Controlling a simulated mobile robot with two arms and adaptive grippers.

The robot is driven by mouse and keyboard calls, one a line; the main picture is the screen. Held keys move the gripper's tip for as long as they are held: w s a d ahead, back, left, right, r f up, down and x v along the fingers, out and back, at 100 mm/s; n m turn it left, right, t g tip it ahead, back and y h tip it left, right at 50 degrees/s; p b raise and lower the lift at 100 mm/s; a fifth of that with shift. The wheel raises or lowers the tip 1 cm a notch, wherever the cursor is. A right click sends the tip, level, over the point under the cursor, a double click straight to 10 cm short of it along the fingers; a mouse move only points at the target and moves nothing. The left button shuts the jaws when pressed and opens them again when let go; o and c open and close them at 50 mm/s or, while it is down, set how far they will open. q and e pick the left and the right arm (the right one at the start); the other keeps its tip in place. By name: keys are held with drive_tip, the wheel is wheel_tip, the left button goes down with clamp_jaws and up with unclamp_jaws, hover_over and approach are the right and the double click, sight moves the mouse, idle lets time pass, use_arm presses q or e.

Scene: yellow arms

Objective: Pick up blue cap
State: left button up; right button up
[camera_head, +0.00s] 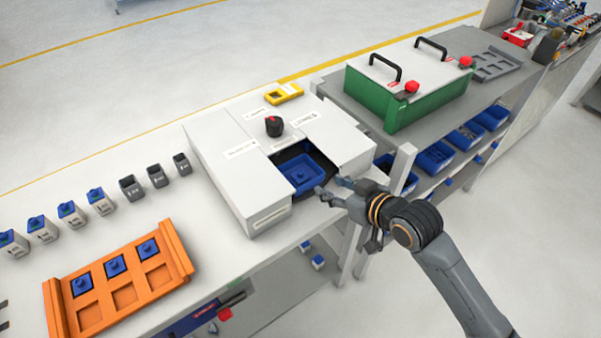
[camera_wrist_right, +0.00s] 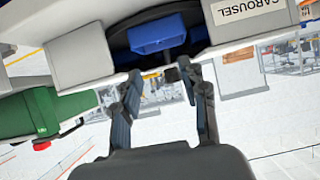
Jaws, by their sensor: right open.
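A blue square holder (camera_head: 290,170) sits in the dark opening of the white carousel machine (camera_head: 225,145); the wrist view also shows this blue piece (camera_wrist_right: 158,34). I cannot tell whether a separate cap lies in it. Blue caps sit in the orange tray (camera_head: 172,258), one of them at its upper right slot (camera_head: 147,249). Several small grey containers topped in blue (camera_head: 68,211) stand at the left. My right gripper (camera_head: 331,188) is open and empty just outside the opening, to the right of the blue holder; its fingers show apart in the wrist view (camera_wrist_right: 161,82). My left gripper is out of view.
A green box with a white lid and black handles (camera_head: 376,101) stands on the grey bench to the right. Blue bins (camera_head: 435,157) fill the shelf below. Empty dark cups (camera_head: 157,175) stand left of the machine. A yellow frame (camera_head: 283,94) lies behind it.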

sight(301, 173)
drive_tip(key=p+x, duration=0.1)
drive_tip(key=x, duration=1.2)
drive_tip(key=shift+w, duration=0.2)
drive_tip(key=c, duration=0.4)
